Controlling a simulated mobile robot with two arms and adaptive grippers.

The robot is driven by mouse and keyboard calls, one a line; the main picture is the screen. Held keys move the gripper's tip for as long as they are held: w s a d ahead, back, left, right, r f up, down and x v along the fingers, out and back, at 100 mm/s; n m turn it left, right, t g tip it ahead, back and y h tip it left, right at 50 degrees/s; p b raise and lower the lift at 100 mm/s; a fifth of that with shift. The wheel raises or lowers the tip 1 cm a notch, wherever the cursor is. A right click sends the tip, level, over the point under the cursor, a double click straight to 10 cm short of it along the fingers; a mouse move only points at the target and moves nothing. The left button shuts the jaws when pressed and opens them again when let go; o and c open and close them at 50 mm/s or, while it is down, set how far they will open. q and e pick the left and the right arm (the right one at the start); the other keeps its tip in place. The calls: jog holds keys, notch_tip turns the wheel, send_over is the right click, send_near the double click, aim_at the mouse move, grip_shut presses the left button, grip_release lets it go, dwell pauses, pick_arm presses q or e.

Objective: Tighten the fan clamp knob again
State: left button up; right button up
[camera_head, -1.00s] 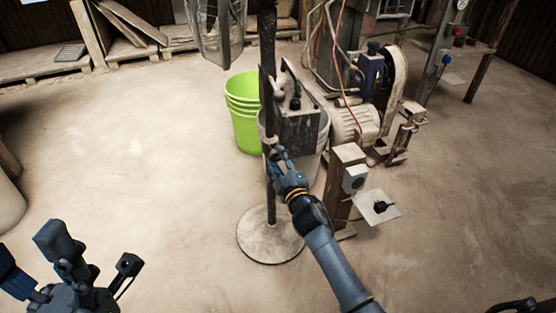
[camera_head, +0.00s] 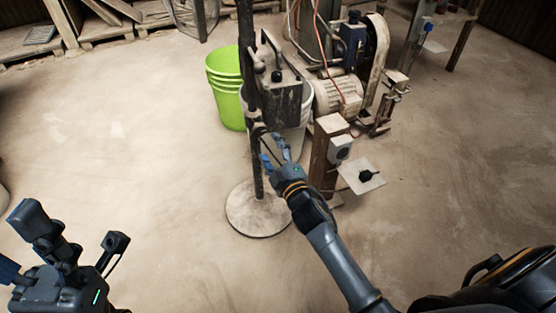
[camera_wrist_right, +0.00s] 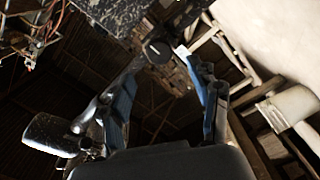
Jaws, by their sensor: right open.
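The fan's dark pole (camera_head: 246,75) stands upright on a round pale base (camera_head: 258,208). The clamp (camera_head: 256,126) is a small dark collar partway up the pole. A round dark knob (camera_wrist_right: 157,50) shows in the right wrist view, beyond and between the fingertips. My right gripper (camera_head: 272,150) is open and empty, with its blue fingers spread just right of the pole near the clamp. It also shows in the right wrist view (camera_wrist_right: 165,82). My left gripper (camera_head: 70,250) is at the lower left, far from the pole; its finger opening is unclear.
A green bucket (camera_head: 226,88) and a pale bucket (camera_head: 293,140) stand behind the pole. The floor at left is clear.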

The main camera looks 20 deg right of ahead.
jog(key=s, duration=0.5)
jog(key=shift+d, duration=0.1)
jog(key=shift+w, duration=0.1)
